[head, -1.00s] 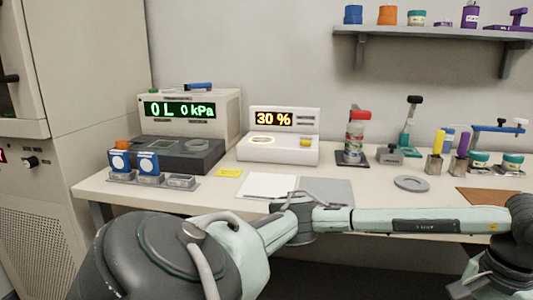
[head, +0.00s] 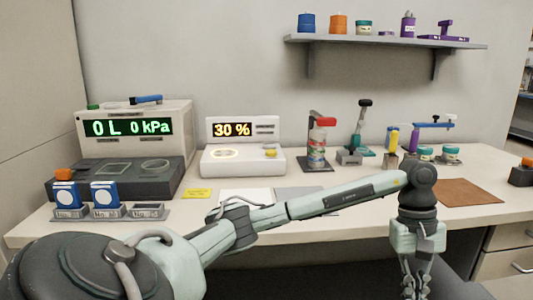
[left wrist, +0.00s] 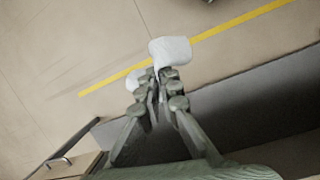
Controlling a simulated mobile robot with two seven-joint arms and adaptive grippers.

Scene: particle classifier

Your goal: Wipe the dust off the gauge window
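The grey machine (head: 135,148) with a green display reading "0 L 0 kPa" stands at the table's left. Its dark base (head: 130,185) has a rectangular and a round outline on top. Which part is the gauge window, and any dust, I cannot make out. My left gripper (head: 415,290) hangs in front of the table at the lower right, cut by the frame edge. In the left wrist view its fingers (left wrist: 158,90) are close together, with a white cloth-like piece (left wrist: 172,51) at their tips. It points down at the floor. My right gripper is not in view.
A shelf (head: 385,42) hangs above. My left arm spans the table's front edge.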

